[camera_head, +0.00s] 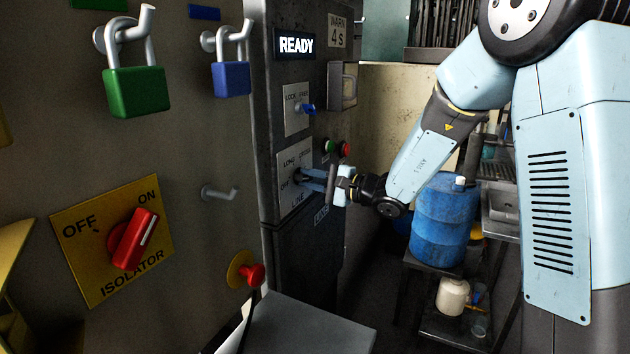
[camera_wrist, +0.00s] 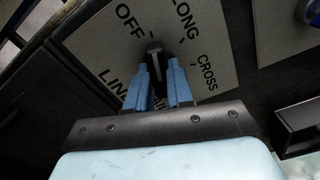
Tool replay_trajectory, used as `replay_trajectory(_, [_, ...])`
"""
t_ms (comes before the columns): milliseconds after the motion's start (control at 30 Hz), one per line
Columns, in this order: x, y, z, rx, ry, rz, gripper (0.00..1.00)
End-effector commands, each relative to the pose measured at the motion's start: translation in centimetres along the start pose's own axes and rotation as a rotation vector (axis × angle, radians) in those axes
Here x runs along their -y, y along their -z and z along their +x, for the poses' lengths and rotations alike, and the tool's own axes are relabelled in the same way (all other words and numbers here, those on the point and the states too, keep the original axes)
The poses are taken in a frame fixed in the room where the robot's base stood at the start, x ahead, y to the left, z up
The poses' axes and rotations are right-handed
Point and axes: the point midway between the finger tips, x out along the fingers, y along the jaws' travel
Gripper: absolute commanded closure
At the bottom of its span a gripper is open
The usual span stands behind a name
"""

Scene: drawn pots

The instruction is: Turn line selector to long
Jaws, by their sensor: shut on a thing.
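The line selector is a dark knob (camera_wrist: 155,50) on a pale plate (camera_wrist: 95,45) marked OFF, LONG, CROSS and LINE in the wrist view. My gripper (camera_wrist: 158,72) has one blue finger on each side of the knob and is shut on it. The knob's near part lies between the fingers, and its far end shows just beyond the fingertips, near the gap between OFF and LONG. Which mark it points to is hard to tell. In the head view, my gripper (camera_head: 304,180) reaches the selector plate (camera_head: 288,200) from the right, and the fingers hide the knob.
Above the selector are a lock plate with a blue switch (camera_head: 308,109) and a lit READY sign (camera_head: 296,45). A grey handle box (camera_head: 343,86) juts out above. A blue drum (camera_head: 443,222) stands behind my arm.

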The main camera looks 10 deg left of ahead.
Motion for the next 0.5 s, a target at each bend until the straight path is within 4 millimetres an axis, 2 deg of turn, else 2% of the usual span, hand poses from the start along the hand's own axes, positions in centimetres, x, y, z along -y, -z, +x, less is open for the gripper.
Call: replay_trajectory(500, [-0.2, -0.27, 0.19, 0.006, -0.009, 0.414, 1.0])
